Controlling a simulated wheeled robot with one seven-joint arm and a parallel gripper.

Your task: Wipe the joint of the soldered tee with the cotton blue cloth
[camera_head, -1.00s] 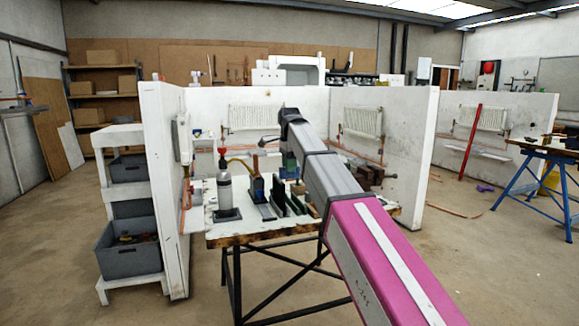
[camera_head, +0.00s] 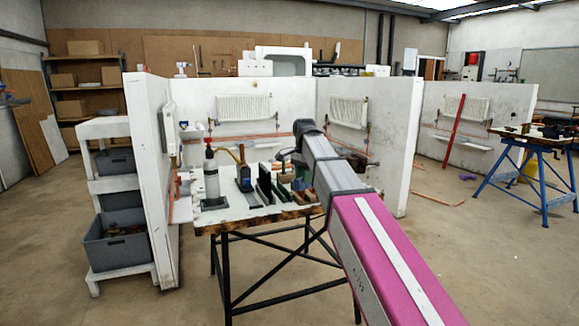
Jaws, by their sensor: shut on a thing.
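My arm reaches forward over the workbench (camera_head: 238,214) in the middle of the view. Its far end bends down behind its own grey links, so my gripper and anything in it are hidden. I cannot make out the blue cotton cloth. Copper pipework (camera_head: 240,136) runs along the bay wall behind the bench, but I cannot pick out the soldered tee or its joint. Small items near the arm's far end are too small and crowded to tell apart.
The bench holds a red-topped bottle (camera_head: 211,180), a blue canister (camera_head: 244,178) and dark upright pieces (camera_head: 265,184). White bay walls (camera_head: 150,190) enclose it left and right. A shelf with grey bins (camera_head: 117,250) stands left, a blue trestle (camera_head: 540,175) right. The right foreground floor is open.

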